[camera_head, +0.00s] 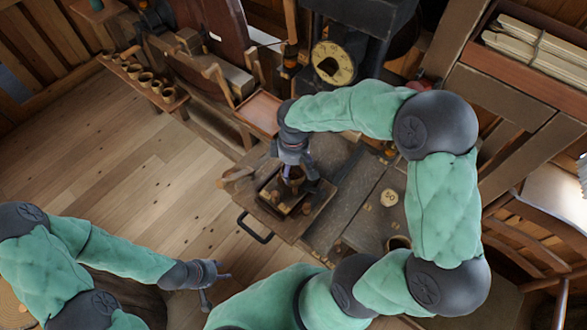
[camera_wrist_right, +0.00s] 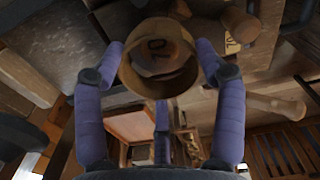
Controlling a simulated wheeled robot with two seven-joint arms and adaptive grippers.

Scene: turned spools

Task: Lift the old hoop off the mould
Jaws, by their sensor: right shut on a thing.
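My right gripper (camera_head: 296,178) points down over a wooden block (camera_head: 266,216) on the bench. In the right wrist view, my right gripper (camera_wrist_right: 158,78) is shut on a brown hoop (camera_wrist_right: 132,78), with one finger on each side of it. Inside the hoop I see a round face with dark marks, perhaps the mould's top (camera_wrist_right: 158,52). I cannot tell whether the hoop is still around the mould or clear of it. My fingers mostly hide both in the head view. My left gripper (camera_head: 213,289) is open and empty, low over the floor at the left.
A round piece marked 50 (camera_head: 389,197) lies on the dark bench top (camera_head: 355,205) at right. A shallow wooden tray (camera_head: 259,112) lies behind the block. A clock-like dial (camera_head: 333,63) stands at the back. Several cups stand on a shelf (camera_head: 172,101) at left.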

